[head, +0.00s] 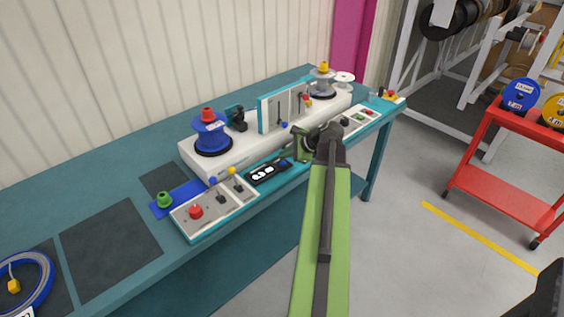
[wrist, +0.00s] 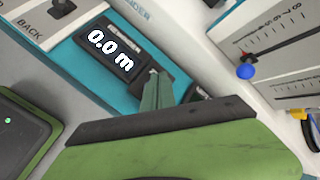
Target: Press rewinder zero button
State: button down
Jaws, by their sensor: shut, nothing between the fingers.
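The rewinder (head: 235,140) is a long white machine on the teal bench, with a blue reel (head: 212,133) at its left end. A dark counter display (head: 265,172) sits on its teal front strip. In the wrist view the display (wrist: 108,50) reads 0.0 m. My gripper (head: 298,150) is at the front of the rewinder, just right of the display. In the wrist view my green gripper (wrist: 156,82) is shut and empty, its tip beside the display's lower right corner. I cannot make out the zero button; the tip covers part of that area. Contact cannot be told.
A lever with a blue knob (wrist: 246,71) and a numbered scale stands to the right in the wrist view. A control box with a red button (head: 196,211) is at the front left. A red cart (head: 505,185) stands right, past open floor.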

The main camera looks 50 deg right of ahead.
aim_at(285, 163)
notch_tip(285, 163, up, 5)
jog(key=p, duration=0.5)
jog(key=shift+r, duration=0.1)
dwell(0.4)
jog(key=shift+s+f, duration=0.1)
jog(key=shift+f, duration=0.1)
